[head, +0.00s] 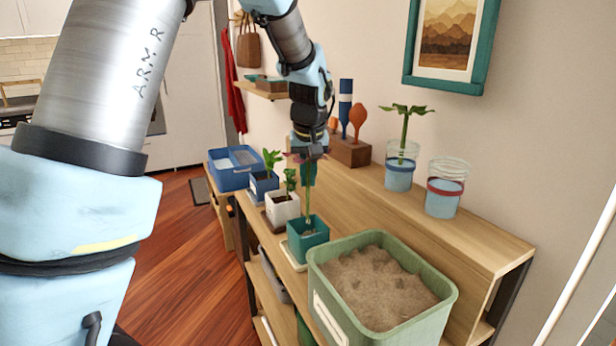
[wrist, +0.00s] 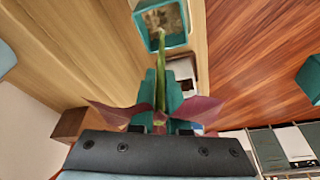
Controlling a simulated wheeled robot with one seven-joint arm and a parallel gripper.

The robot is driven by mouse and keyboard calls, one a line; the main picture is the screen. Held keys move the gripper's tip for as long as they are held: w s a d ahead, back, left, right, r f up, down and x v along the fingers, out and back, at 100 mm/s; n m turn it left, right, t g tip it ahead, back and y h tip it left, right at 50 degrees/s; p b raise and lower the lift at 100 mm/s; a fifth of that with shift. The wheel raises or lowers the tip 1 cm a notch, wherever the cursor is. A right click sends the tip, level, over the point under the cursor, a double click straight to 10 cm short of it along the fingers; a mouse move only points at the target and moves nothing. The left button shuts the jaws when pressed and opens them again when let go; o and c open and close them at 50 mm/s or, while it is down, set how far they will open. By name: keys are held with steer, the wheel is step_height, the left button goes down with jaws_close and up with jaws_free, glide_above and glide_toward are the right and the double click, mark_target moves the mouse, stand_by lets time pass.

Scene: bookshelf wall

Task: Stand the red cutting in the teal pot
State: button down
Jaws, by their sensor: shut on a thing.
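The red cutting has a green stem (head: 308,203) and dark red leaves, which show in the wrist view (wrist: 112,115). My gripper (head: 308,172) is shut on the upper stem just below the leaves, and its teal fingers also show in the wrist view (wrist: 161,90). The cutting hangs roughly upright with its stem pointing down. The teal pot (head: 312,243) is a square pot on the shelf directly below. In the wrist view the stem's lower end overlaps the teal pot (wrist: 141,32). I cannot tell whether it touches the soil inside.
A white pot (head: 281,211) and a blue pot (head: 262,186) with plants stand behind the teal pot. A large green planter of soil (head: 325,285) stands in front. Glass jars (head: 443,199) stand on the raised ledge at right. A blue crate (head: 229,180) is at the far end.

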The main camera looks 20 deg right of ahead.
mark_target(308, 202)
steer(key=shift+f+b, duration=2.6)
steer(key=shift+f, duration=1.5)
steer(key=shift+c, duration=2.2)
jaws_free()
steer(key=shift+r, duration=0.1)
steer(key=shift+w+p+v, duration=0.2)
steer(key=shift+p+v, duration=2.8)
steer(key=shift+v, duration=1.4)
steer(key=shift+d+r, duration=0.1)
steer(key=shift+r, duration=0.1)
